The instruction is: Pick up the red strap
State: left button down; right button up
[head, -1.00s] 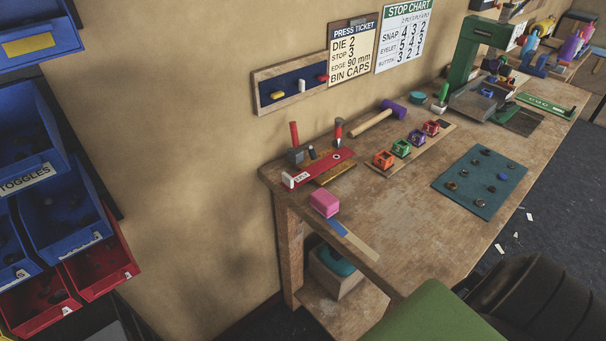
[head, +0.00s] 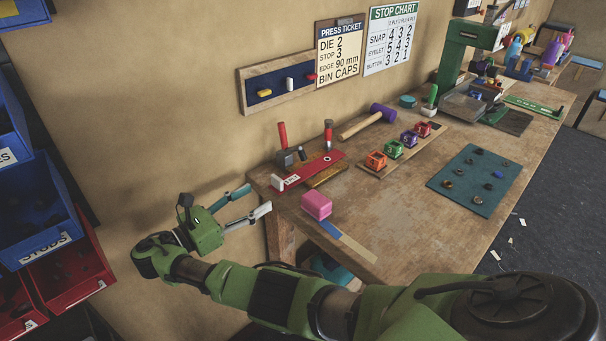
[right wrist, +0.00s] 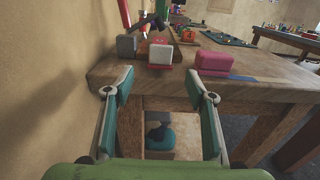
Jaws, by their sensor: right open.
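The red strap (head: 312,170) lies on the workbench near its left end, with a white labelled piece at its near end. My right gripper (head: 257,198) is open and empty, off the bench's left end and apart from the strap. Its spread fingers (right wrist: 160,85) point toward the bench edge in the right wrist view. My left gripper is in neither view.
A pink block (head: 316,205) sits at the bench edge beside the strap. Two upright red-handled tools (head: 282,135) stand behind the strap. A rack of coloured cubes (head: 394,150) and a mallet (head: 360,125) are to the right. Blue and red bins (head: 75,260) hang at left.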

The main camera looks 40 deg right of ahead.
aim_at(288, 182)
jog(key=d+p, duration=0.1)
jog(key=d, duration=0.4)
jog(key=shift+w+d, duration=0.2)
jog(key=shift+w+d+f+p, duration=0.1)
jog(key=shift+d+f+p, duration=0.1)
jog(key=shift+d, duration=0.85)
jog(key=shift+w+d+f+p, duration=0.1)
jog(key=shift+d+f+p, duration=0.1)
jog(key=shift+d, duration=0.9)
jog(key=shift+w+d+f+p, duration=0.1)
jog(key=shift+d+p, duration=0.1)
jog(key=shift+d, duration=0.85)
jog(key=c, duration=1.2)
